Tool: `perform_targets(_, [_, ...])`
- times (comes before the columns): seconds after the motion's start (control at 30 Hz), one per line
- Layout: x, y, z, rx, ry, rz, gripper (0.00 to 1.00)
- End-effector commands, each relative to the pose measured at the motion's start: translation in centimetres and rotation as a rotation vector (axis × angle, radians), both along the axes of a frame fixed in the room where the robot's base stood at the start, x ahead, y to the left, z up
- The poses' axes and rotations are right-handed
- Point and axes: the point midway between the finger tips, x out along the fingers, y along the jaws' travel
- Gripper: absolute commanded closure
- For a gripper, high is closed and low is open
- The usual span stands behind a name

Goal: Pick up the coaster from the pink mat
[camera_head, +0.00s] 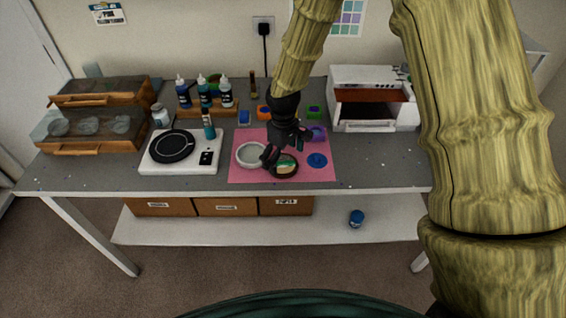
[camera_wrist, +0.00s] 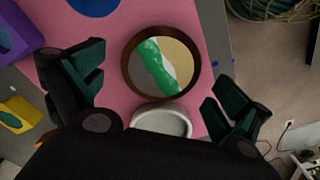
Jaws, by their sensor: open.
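The coaster (camera_wrist: 160,61) is round, with a dark brown rim and a green, white and tan face. It lies on the pink mat (camera_wrist: 115,85), close to the mat's edge in the wrist view. In the head view the coaster (camera_head: 285,167) is partly covered by my gripper (camera_head: 285,157). In the wrist view my gripper (camera_wrist: 160,92) is open, with its fingers apart on either side below the coaster. The fingers do not touch the coaster there, and nothing is held. The height of the fingers above the mat cannot be told.
A pale round dish (camera_head: 250,155) is beside the coaster on the mat, with a blue disc (camera_head: 317,160) and purple item (camera_head: 317,133) to the right. A white scale (camera_head: 180,153) stands left. A white oven (camera_head: 373,98) stands back right. The table's front edge is near.

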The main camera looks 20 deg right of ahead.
Motion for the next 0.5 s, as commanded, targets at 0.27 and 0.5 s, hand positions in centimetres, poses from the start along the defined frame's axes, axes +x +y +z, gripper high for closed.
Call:
perform_targets(0.27, [0.0,0.0,-1.7,0.000,0.000,0.001,0.00])
perform_targets(0.5, [0.0,0.0,-1.8,0.001,-0.001,0.001,0.00])
